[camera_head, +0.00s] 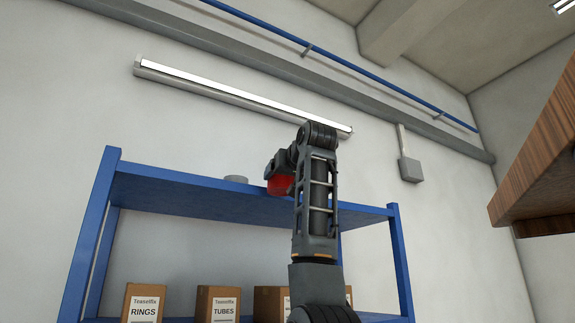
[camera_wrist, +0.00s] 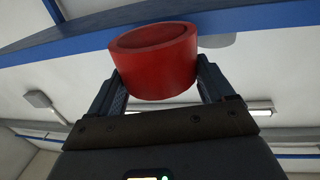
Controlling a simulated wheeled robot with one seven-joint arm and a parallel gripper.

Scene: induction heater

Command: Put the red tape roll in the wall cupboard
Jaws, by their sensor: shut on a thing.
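The red tape roll (camera_wrist: 155,65) is between the two fingers of my gripper (camera_wrist: 160,88) in the wrist view, and the gripper is shut on it. In the head view the red roll (camera_head: 279,186) shows to the left of my arm, partly hidden by it, in front of the blue shelf's top board. From this angle I cannot tell whether the roll touches the board. A brown wooden box-like unit (camera_head: 545,150) juts in at the right edge of the head view, seen from below. It may be the wall cupboard; its inside is not visible.
The blue shelf unit (camera_head: 190,193) stands against the wall. A grey round thing (camera_head: 236,179) lies on its top board. Several labelled cardboard boxes (camera_head: 218,303) stand on the lower board. Open space lies between the shelf and the wooden unit. A grey wall box (camera_head: 411,169) is behind.

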